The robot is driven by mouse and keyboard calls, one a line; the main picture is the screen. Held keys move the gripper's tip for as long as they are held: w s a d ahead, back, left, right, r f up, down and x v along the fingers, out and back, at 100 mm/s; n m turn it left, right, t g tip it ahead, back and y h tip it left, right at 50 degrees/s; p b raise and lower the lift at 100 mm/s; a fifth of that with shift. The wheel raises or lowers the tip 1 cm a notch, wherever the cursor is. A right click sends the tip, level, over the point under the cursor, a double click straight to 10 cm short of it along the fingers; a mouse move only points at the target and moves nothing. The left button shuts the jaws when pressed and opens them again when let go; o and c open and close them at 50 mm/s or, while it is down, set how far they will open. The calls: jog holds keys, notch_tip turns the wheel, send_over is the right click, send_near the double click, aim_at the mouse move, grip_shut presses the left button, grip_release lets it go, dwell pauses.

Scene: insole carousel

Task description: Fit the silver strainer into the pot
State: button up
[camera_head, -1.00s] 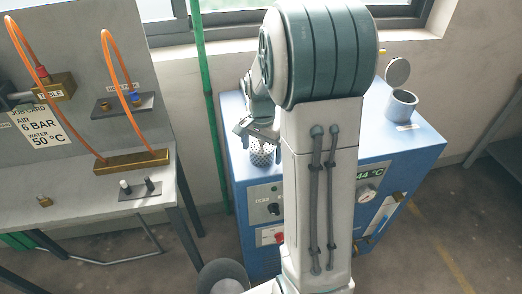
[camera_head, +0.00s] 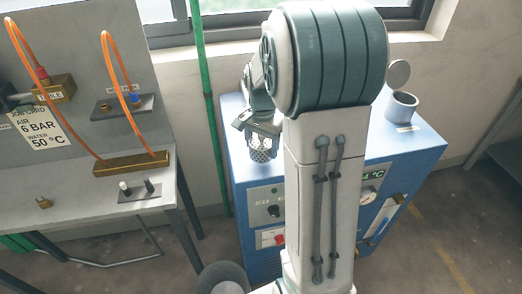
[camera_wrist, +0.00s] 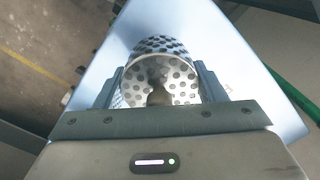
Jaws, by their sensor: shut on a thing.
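The silver strainer (camera_head: 262,153) is a perforated metal cup at the left part of the blue cabinet's top. My gripper (camera_head: 262,132) is shut on it from above. In the wrist view the strainer (camera_wrist: 160,72) sits between the two fingers of my gripper (camera_wrist: 160,88), its holed wall and inside showing. I cannot tell for certain whether its base is clear of the top. The pot (camera_head: 402,107) is a grey open cylinder at the right of the same top, with a round lid (camera_head: 398,74) standing raised behind it. The pot does not show in the wrist view.
The blue cabinet (camera_head: 413,143) has bare top around the pot. My own arm hides its middle. A grey bench (camera_head: 60,185) with orange hoses (camera_head: 122,75) stands at left. A green vertical pipe (camera_head: 207,100) rises between bench and cabinet.

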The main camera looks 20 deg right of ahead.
notch_tip(320, 180, up, 2)
jog(key=s+d+r+b, duration=0.1)
jog(key=s+d+r, duration=0.1)
jog(key=d, duration=0.3)
jog(key=s+d+r, duration=0.2)
jog(key=d+r, duration=0.2)
jog(key=d, duration=0.1)
jog(key=shift+s+d+r+b, duration=0.35)
